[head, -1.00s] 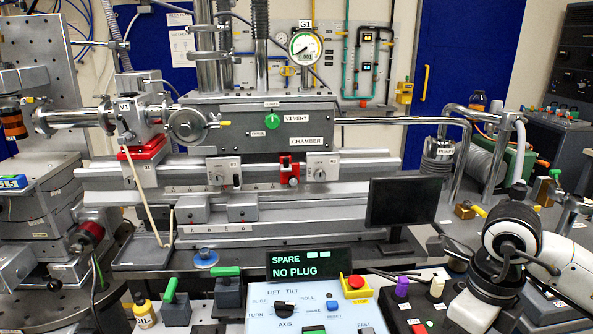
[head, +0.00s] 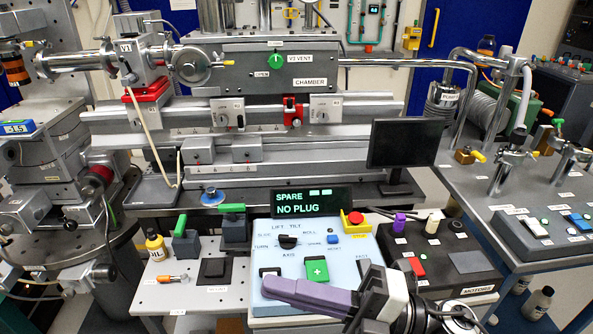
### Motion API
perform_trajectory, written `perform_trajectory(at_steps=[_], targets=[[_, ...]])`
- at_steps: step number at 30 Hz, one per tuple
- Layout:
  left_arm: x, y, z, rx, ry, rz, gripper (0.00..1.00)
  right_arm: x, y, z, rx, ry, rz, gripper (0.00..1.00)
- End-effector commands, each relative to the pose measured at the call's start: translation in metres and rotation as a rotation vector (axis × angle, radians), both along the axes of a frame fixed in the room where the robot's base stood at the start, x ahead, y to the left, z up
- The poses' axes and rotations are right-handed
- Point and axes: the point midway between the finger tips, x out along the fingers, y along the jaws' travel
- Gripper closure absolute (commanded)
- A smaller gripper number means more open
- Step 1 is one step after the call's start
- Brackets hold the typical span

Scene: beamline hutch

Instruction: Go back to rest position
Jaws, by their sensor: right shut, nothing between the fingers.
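My right gripper (head: 268,284) comes in from the lower right in the head view. Its purple-grey fingers are shut together with nothing between them and point left. They appear in front of the lower part of the pale blue control box (head: 262,239) and hide some of its buttons. I cannot tell whether they touch the box. My left gripper is not in view.
The display (head: 313,202) behind the box reads SPARE, NO PLUG. A red stop button (head: 354,218) and a dark motors box (head: 482,283) are nearby. A black monitor (head: 405,144) stands behind.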

Motion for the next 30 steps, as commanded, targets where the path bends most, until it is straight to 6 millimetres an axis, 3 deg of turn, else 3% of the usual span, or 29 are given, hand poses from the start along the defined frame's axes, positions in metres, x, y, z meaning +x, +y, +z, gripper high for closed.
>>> perform_trajectory(at_steps=[2, 4, 6, 8, 12, 15, 18, 21, 24, 30], targets=[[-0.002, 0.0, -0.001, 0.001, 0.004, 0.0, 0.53, 0.031, -0.021, -0.01, 0.188, 0.247, -0.208, 1.0], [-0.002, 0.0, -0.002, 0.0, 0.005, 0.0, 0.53, 0.057, -0.052, -0.039, 0.319, 0.478, -0.402, 1.0], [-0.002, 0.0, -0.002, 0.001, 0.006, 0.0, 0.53, 0.07, -0.083, -0.082, 0.407, 0.696, -0.575, 1.0], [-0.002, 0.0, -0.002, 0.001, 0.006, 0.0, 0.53, 0.07, -0.106, -0.122, 0.455, 0.86, -0.7, 1.0], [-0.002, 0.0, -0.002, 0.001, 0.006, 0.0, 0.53, 0.04, -0.148, -0.216, 0.514, 1.217, -0.943, 1.0], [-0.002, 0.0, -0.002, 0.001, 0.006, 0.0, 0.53, 0.001, -0.167, -0.274, 0.528, 1.442, -1.079, 1.0], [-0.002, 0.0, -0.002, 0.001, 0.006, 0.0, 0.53, -0.039, -0.177, -0.317, 0.529, 1.628, -1.178, 1.0], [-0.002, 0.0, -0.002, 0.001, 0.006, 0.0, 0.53, -0.072, -0.181, -0.343, 0.522, 1.756, -1.24, 1.0], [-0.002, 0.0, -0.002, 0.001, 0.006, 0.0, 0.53, -0.091, -0.182, -0.357, 0.516, 1.829, -1.273, 1.0], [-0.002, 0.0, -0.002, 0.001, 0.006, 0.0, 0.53, -0.098, -0.183, -0.362, 0.514, 1.857, -1.284, 1.0]])
